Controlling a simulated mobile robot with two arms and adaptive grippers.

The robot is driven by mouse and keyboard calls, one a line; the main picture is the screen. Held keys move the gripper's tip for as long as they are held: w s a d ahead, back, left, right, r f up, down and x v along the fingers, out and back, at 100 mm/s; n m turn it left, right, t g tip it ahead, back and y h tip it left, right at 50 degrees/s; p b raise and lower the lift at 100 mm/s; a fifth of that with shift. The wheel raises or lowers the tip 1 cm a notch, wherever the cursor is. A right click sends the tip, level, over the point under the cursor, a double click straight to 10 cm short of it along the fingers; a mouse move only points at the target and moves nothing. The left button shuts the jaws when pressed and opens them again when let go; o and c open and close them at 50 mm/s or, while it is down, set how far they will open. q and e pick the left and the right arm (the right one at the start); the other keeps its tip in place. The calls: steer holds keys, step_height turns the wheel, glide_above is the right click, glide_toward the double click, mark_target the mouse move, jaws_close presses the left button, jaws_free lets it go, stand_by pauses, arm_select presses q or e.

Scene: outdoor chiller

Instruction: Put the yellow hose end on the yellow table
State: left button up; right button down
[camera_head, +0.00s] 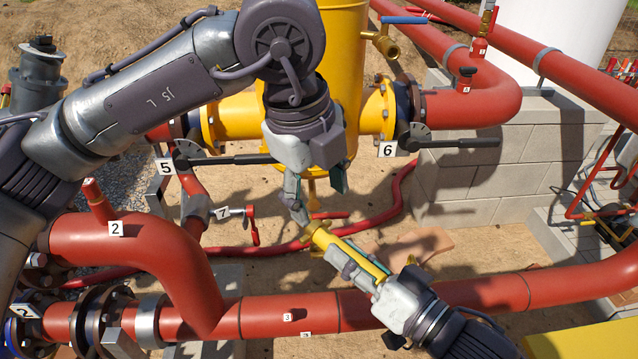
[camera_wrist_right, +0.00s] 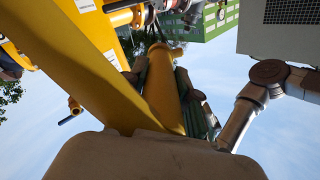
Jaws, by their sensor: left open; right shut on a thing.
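The yellow hose end (camera_head: 323,238) is a yellow tube with a brass-coloured tip, held tilted above the red pipe in the head view. My right gripper (camera_head: 357,267) is shut around it. In the right wrist view, the yellow hose end (camera_wrist_right: 163,88) runs between the fingers of my right gripper (camera_wrist_right: 170,92). My left gripper (camera_head: 317,188) is open and empty, just above the hose end's tip, with one finger close to it. I cannot tell whether they touch.
A yellow vessel (camera_head: 341,60) with flanges and black lever handles stands behind my grippers. A thick red pipe (camera_head: 290,313) crosses the foreground. A red hose (camera_head: 285,248) lies on the sandy ground. A grey block wall (camera_head: 490,185) stands at the right.

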mark_target(330, 236)
arm_select(q)
steer(key=x, duration=1)
steer(key=shift+d+f, duration=0.1)
steer(key=shift+f, duration=0.15)
steer(key=shift+c, duration=0.2)
jaws_close()
arm_select(e)
steer(key=c, duration=0.8)
jaws_free()
